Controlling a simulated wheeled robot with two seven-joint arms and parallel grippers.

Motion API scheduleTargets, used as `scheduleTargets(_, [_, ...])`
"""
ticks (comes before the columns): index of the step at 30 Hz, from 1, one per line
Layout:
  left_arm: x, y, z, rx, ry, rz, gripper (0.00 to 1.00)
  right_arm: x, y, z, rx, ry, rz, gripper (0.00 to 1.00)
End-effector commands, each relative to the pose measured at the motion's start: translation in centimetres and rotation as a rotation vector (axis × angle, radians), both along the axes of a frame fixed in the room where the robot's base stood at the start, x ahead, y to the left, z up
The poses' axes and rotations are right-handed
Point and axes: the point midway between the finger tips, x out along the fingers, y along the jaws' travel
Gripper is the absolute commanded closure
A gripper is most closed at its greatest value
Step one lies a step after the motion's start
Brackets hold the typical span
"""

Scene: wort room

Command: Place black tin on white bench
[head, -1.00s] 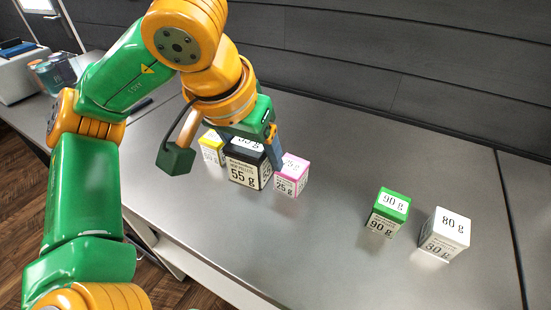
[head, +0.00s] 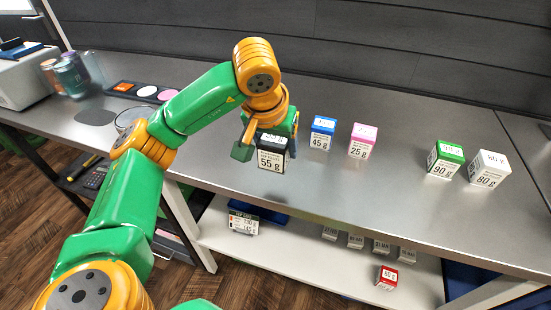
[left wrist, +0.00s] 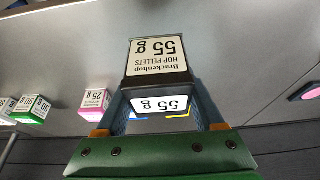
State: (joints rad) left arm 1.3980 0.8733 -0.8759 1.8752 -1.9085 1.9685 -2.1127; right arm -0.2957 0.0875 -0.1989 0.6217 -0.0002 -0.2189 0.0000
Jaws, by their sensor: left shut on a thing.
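The black tin (head: 271,160), with a white label reading 55 g, is between the fingers of my left gripper (head: 274,139). That gripper is shut on it, and the tin is near the front edge of the grey bench top; whether it clears the surface is hard to tell. In the left wrist view the black tin (left wrist: 157,62) sits between the two fingers of the left gripper (left wrist: 160,112). A low white bench-like surface (head: 300,262) lies below the grey top. My right gripper is not in view.
On the grey bench top (head: 390,205) stand a blue tin (head: 322,133), a pink tin (head: 362,141), a green tin (head: 444,159) and a white tin (head: 488,169).

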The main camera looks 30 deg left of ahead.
Motion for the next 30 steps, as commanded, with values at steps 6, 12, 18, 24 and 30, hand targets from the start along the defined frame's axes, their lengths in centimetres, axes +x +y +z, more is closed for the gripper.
scheduleTargets(6, [0.7, 2.6, -3.3, 0.0, 0.002, 0.001, 0.92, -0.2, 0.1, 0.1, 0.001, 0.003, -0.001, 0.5])
scheduleTargets(12, [0.8, 3.1, -6.5, 0.001, 0.002, -0.001, 0.92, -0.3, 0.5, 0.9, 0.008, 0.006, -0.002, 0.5])
scheduleTargets(18, [0.8, 3.0, -6.9, 0.0, -0.002, -0.001, 0.92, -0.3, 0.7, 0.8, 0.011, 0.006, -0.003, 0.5])
scheduleTargets(24, [0.8, 3.0, -7.2, 0.0, -0.001, -0.001, 0.22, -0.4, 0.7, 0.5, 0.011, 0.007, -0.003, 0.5])
scheduleTargets(30, [0.8, 3.0, -7.1, -0.001, -0.001, -0.002, 0.0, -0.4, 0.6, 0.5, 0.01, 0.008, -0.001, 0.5])
